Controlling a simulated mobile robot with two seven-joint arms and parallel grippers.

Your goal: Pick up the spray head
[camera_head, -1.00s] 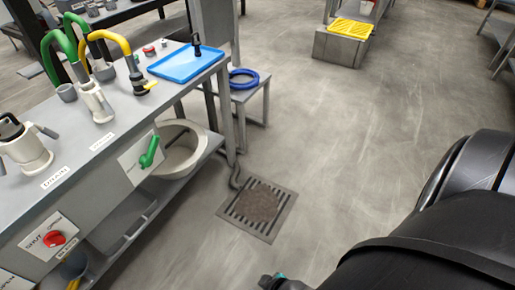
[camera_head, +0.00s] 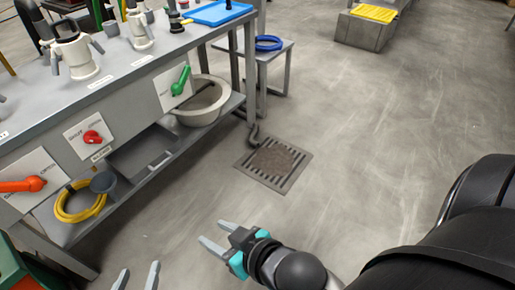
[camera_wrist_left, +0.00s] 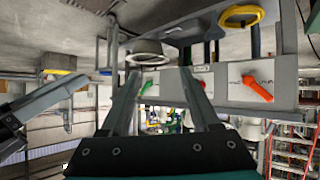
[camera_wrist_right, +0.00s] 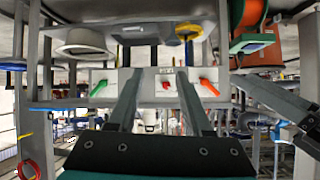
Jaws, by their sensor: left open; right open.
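A black upright fitting (camera_head: 228,4) stands on the blue tray (camera_head: 218,14) at the top of the head view. It is cut off by the picture's edge, and I cannot tell for sure that it is the spray head. My left gripper (camera_head: 137,274) is open and empty at the bottom of the head view, in front of the bench. My right gripper (camera_head: 212,234) is open and empty over the floor, to the right of the left one. Both are well apart from the tray. The wrist views look upside down toward the bench front.
The grey bench (camera_head: 125,88) carries a white jug-like fitting (camera_head: 78,55) and green, red (camera_head: 92,137) and orange valve handles. A white basin (camera_head: 203,103) and a yellow hose coil (camera_head: 80,202) are on its lower shelf. A floor drain (camera_head: 273,163) lies in clear floor.

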